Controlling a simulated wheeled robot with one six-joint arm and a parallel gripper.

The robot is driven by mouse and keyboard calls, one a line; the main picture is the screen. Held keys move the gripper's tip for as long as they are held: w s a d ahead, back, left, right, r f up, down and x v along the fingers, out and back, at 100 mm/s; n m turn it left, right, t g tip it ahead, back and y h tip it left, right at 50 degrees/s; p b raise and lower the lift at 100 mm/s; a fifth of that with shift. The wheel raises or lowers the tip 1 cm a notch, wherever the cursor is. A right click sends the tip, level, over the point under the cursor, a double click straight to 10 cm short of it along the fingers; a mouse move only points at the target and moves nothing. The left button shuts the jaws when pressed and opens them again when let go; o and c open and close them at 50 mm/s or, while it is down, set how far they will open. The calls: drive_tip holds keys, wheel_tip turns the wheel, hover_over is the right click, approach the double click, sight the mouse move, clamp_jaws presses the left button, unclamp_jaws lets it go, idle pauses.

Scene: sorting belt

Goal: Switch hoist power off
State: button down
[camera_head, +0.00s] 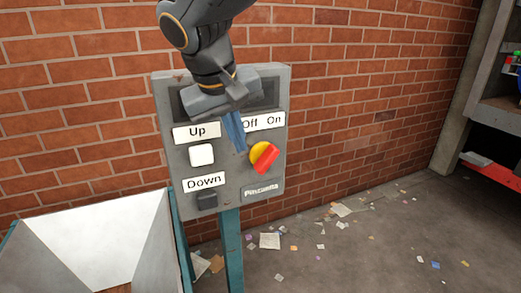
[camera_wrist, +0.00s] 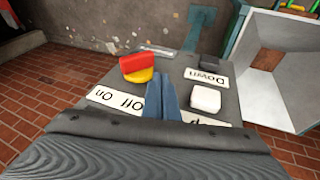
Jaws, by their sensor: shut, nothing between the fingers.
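The grey control panel (camera_head: 228,186) stands on teal posts in front of the brick wall. Its power switch (camera_head: 264,157) is a red handle on a yellow disc below the "Off On" label (camera_head: 265,122); the handle tilts up to the right, toward "On". The switch also shows in the wrist view (camera_wrist: 138,66). A white Up button (camera_head: 202,155) and a black Down button (camera_head: 207,201) sit to its left. My gripper (camera_head: 239,147) is shut and empty, its blue fingers in front of the panel, left of the switch. In the wrist view the fingertips (camera_wrist: 162,78) appear beside it; contact cannot be told.
A white-lined hopper (camera_head: 130,245) stands at the lower left. A shelf unit (camera_head: 490,110) is at the right. Paper scraps (camera_head: 270,240) litter the floor. The space right of the panel is clear.

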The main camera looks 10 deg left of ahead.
sight(258, 167)
drive_tip(key=w+d+f, duration=0.1)
drive_tip(key=w+d+f+p, duration=0.1)
drive_tip(key=f, duration=0.1)
drive_tip(key=f+p, duration=0.1)
drive_tip(key=f, duration=0.1)
drive_tip(key=shift+w+d+f, duration=0.1)
drive_tip(key=shift+w+d, duration=0.3)
